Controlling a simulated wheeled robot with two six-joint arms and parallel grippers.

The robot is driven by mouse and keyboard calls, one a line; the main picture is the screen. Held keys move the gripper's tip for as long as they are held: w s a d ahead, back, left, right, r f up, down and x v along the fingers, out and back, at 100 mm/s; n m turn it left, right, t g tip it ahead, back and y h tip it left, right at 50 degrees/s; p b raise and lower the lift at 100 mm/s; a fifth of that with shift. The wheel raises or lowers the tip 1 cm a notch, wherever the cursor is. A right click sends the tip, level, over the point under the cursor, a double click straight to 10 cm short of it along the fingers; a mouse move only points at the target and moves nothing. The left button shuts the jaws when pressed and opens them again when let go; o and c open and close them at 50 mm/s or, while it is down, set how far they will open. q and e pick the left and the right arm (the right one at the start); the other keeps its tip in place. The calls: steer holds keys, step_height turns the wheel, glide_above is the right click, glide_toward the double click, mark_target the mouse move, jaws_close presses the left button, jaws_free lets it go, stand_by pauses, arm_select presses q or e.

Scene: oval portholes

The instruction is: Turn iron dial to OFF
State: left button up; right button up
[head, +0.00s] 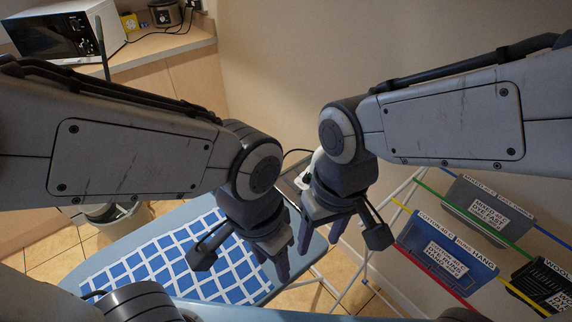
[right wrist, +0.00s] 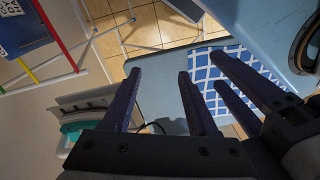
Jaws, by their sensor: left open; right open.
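A white iron (head: 307,172) shows only in part in the head view, behind my right gripper (head: 321,234), at the far right end of the ironing board. In the right wrist view a teal and white body (right wrist: 76,129), apparently the same iron, sits by a grey rest (right wrist: 88,100) at lower left. I cannot make out its dial. My right gripper is open and empty, just in front of the iron in the head view; its fingers also show in the right wrist view (right wrist: 159,76). My left gripper (head: 268,264) is open and empty above the board, close beside the right one.
A blue-and-white checked cloth (head: 165,268) lies on the blue ironing board (head: 188,211). A rack with coloured rails and labelled bins (head: 447,253) stands at right. A microwave (head: 68,32) sits on the counter at back left. The two grippers have little room between them.

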steer(key=w+a+r+m, duration=0.1)
steer(key=w+a+m, duration=0.15)
steer(key=w, duration=0.45)
steer(key=w+a+m, duration=0.1)
steer(key=w+m, duration=0.2)
steer(key=w, duration=0.4)
steer(key=m+p, duration=0.1)
steer(key=m, duration=0.4)
glide_toward(306, 176)
steer(key=shift+h, duration=0.4)
steer(key=f, duration=0.6)
steer(key=f+p, duration=0.1)
steer(key=f, duration=0.2)
steer(key=shift+a, duration=0.4)
jaws_close()
steer(key=shift+n, duration=0.25)
